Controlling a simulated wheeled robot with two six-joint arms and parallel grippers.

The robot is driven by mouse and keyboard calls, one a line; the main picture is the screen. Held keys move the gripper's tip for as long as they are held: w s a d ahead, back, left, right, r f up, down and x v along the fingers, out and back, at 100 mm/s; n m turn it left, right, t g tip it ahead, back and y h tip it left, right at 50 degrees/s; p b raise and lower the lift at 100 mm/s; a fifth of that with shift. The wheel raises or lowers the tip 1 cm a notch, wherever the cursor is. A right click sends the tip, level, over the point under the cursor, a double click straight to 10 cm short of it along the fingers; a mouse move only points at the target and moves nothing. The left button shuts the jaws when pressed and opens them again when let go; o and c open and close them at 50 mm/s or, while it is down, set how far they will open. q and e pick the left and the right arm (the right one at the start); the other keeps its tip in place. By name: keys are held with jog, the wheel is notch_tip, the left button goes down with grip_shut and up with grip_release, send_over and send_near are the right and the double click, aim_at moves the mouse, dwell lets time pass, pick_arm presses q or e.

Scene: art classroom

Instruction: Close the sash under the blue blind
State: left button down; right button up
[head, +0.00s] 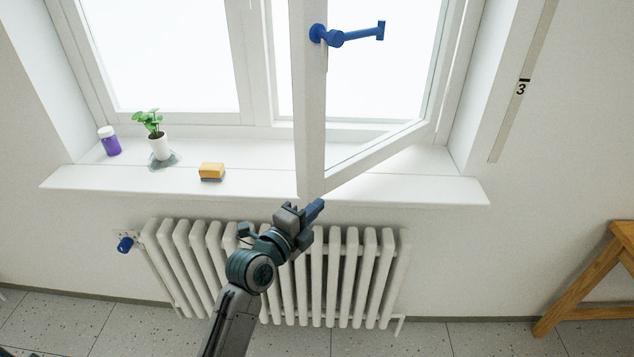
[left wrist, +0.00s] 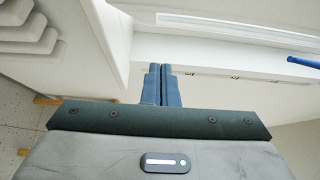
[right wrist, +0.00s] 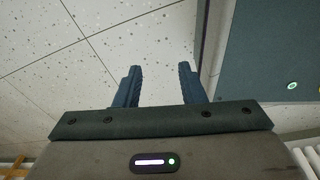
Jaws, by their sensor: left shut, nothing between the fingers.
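The white sash (head: 309,120) stands open, swung into the room, its free edge past the sill's front edge. Its blue handle (head: 350,36) sticks out to the right; a blue bar, probably this handle, shows in the left wrist view (left wrist: 303,62). No blue blind is in view. My left gripper (head: 318,206) is shut and empty, just below the sash's lower free corner; I cannot tell whether it touches. Its closed fingers show in the left wrist view (left wrist: 162,84). My right gripper (right wrist: 157,75) is open and empty above the floor, outside the head view.
The sill (head: 240,187) holds a purple jar (head: 109,141), a potted plant (head: 158,146) and a yellow sponge (head: 212,170), all left of the sash. A white radiator (head: 185,260) stands below. A wooden stand (head: 590,275) is at far right.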

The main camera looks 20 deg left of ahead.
aim_at(317, 187)
pick_arm(q)
jog(key=shift+w+a+p, duration=0.3)
jog(key=shift+w+p, duration=0.35)
jog(key=shift+w, duration=0.5)
jog(key=shift+w+a+p, duration=0.35)
jog(key=shift+w+p, duration=0.3)
jog(key=shift+w, duration=0.55)
jog(key=shift+w+a+p, duration=0.3)
jog(key=shift+w+p, duration=0.35)
jog(key=shift+w, duration=0.5)
jog(key=shift+d, duration=0.15)
